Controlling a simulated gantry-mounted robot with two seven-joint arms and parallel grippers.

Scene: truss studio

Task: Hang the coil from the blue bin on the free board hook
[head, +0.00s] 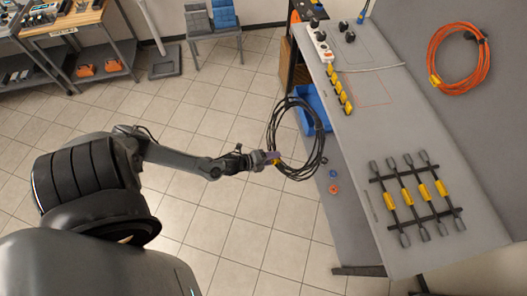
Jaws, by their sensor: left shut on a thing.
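My left gripper (271,158) is shut on the left side of a black cable coil (322,143), near a yellow tag. The coil hangs in a loose loop, overlapping the bench's left edge in the picture. The blue bin (312,108) is behind the coil and partly hidden by it and by the bench top; I cannot tell whether they touch. An orange coil (432,57) is against the grey board (505,120) at the upper right. I cannot make out a free hook. My right gripper is not in view.
The grey bench top (385,120) holds a power strip (323,45), a row of yellow pieces (342,93) and a black rack with several yellow-labelled tools (408,197). The tiled floor is mostly clear.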

